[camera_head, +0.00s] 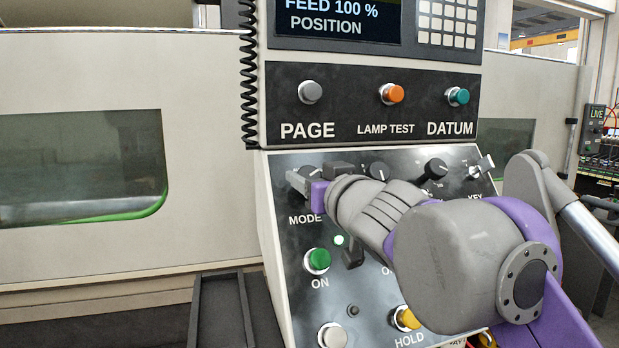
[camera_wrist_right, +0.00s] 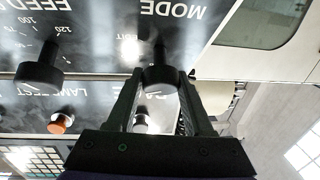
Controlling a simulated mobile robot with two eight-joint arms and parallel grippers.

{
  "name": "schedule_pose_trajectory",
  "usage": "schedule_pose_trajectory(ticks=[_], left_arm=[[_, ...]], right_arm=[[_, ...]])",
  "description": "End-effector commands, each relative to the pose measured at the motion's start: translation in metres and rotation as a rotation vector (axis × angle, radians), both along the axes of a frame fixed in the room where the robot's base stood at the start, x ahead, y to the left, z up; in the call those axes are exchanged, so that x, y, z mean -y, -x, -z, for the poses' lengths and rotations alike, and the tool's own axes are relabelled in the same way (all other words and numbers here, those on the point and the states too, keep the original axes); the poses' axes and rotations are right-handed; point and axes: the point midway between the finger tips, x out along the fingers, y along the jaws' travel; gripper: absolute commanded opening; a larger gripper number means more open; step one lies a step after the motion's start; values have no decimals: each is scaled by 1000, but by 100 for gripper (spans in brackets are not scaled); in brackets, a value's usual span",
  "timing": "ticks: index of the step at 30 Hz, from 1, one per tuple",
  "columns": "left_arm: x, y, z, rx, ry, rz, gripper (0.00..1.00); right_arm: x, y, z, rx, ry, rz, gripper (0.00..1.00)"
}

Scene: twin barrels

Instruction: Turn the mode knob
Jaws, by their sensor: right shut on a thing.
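The mode knob (camera_head: 309,171) is a black round knob at the upper left of the sloped control panel, above the label MODE. My right gripper (camera_head: 314,178) reaches it from the right and is shut on it, a finger on each side. In the right wrist view the knob (camera_wrist_right: 159,74) stands between the two fingers of the right gripper (camera_wrist_right: 160,88), and the MODE label appears upside down beyond it. The gripper hides part of the knob and its scale in the head view. My left gripper is not in view.
Another black knob (camera_head: 378,171) sits just right of the gripper, with a further knob (camera_head: 435,168) and a key switch (camera_head: 480,166) beyond. A green ON button (camera_head: 317,260) and a yellow HOLD button (camera_head: 405,318) are below. The orange LAMP TEST button (camera_head: 391,94) is above.

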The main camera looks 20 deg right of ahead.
Motion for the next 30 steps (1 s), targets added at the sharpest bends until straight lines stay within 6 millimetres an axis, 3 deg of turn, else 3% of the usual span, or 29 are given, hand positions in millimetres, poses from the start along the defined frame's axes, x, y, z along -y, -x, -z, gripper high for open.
schedule_pose_trajectory(ticks=[8,24,30], left_arm=[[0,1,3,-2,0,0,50],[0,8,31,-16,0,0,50],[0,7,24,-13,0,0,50]], right_arm=[[0,0,1,0,9,-7,0],[1,0,2,4,166,-127,0],[2,0,-2,10,290,-225,0]])
